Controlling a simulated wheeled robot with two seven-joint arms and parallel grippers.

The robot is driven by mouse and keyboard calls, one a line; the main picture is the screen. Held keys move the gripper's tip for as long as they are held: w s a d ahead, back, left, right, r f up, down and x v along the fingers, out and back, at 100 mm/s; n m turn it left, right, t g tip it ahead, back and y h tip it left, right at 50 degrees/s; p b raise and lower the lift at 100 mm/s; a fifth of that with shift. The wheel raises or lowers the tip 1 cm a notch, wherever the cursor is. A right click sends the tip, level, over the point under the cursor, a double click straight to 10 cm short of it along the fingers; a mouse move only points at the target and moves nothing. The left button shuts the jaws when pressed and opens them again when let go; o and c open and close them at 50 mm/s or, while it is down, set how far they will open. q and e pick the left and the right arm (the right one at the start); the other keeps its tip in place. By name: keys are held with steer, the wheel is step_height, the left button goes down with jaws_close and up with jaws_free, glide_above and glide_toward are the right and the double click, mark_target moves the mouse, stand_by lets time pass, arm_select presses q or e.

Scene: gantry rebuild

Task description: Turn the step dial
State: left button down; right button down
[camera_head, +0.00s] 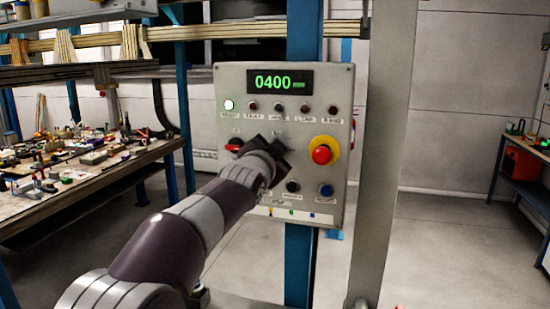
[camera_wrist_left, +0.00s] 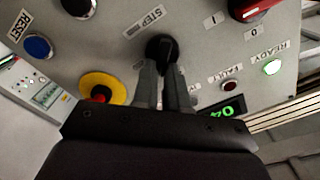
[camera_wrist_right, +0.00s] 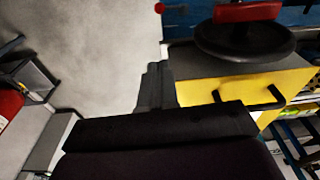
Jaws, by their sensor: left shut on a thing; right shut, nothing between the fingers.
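The step dial (camera_wrist_left: 161,48) is a black knob on the grey control panel, beside a label reading STEP in the left wrist view. My left gripper (camera_wrist_left: 165,68) is shut on the dial, a finger on either side of it. In the head view my left gripper (camera_head: 279,152) is at the middle of the panel (camera_head: 343,100), and its arm hides the dial. The green display (camera_head: 280,81) reads 0400. My right gripper (camera_wrist_right: 157,75) is shut and empty in the right wrist view, away from the panel.
A red emergency button (camera_head: 321,155) on a yellow ring is just right of my left gripper. A red switch (camera_head: 234,145) is to its left, and a blue reset button (camera_head: 326,190) is below. A yellow box (camera_wrist_right: 225,88) with a black wheel (camera_wrist_right: 246,42) is beside my right gripper.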

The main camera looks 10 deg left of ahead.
arm_select(q)
steer(key=shift+f, duration=0.1)
stand_by(0.4)
steer(key=c, duration=1.2)
jaws_free()
steer(key=shift+o, duration=0.2)
steer(key=s+b, duration=0.2)
steer(key=s, duration=1)
steer(key=shift+s+a, duration=0.2)
steer(key=shift+s, duration=0.1)
